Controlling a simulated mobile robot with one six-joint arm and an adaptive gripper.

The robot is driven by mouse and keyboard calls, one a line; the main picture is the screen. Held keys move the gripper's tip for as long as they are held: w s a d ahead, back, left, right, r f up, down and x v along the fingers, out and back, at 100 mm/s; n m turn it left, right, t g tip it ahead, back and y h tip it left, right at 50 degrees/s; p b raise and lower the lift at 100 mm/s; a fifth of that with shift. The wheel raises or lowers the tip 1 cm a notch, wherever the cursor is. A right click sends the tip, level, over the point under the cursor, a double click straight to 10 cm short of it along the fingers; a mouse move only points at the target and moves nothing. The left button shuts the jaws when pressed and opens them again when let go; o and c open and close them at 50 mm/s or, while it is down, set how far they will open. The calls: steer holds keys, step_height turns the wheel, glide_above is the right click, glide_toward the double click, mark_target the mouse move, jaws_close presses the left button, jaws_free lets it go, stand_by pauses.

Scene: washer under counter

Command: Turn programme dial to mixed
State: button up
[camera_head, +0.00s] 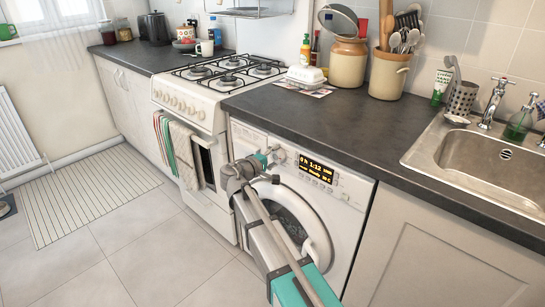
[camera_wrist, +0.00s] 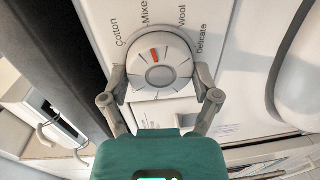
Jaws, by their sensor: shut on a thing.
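The programme dial (camera_wrist: 158,76) is a round white knob with a red mark on the washing machine's panel. In the wrist view, the labels Cotton, Mixed, Wool and Delicate fan out around it. The red mark (camera_wrist: 154,54) points up and slightly left, towards the Mixed label (camera_wrist: 146,14). My gripper (camera_wrist: 161,82) is shut on the dial, one finger at its left side and one at its right. In the head view my gripper (camera_head: 268,159) is at the panel of the white washing machine (camera_head: 349,191) and largely hides the dial.
A lit display (camera_head: 316,167) is right of the dial. The round washer door (camera_head: 318,240) below is closed and partly behind my arm. The dark worktop (camera_head: 300,120) overhangs the washer. The cooker (camera_head: 200,120) stands to the left, with open tiled floor in front.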

steer(key=shift+w+r, duration=0.1)
steer(key=shift+w, duration=0.05)
steer(key=o, duration=1)
steer(key=shift+c, duration=0.2)
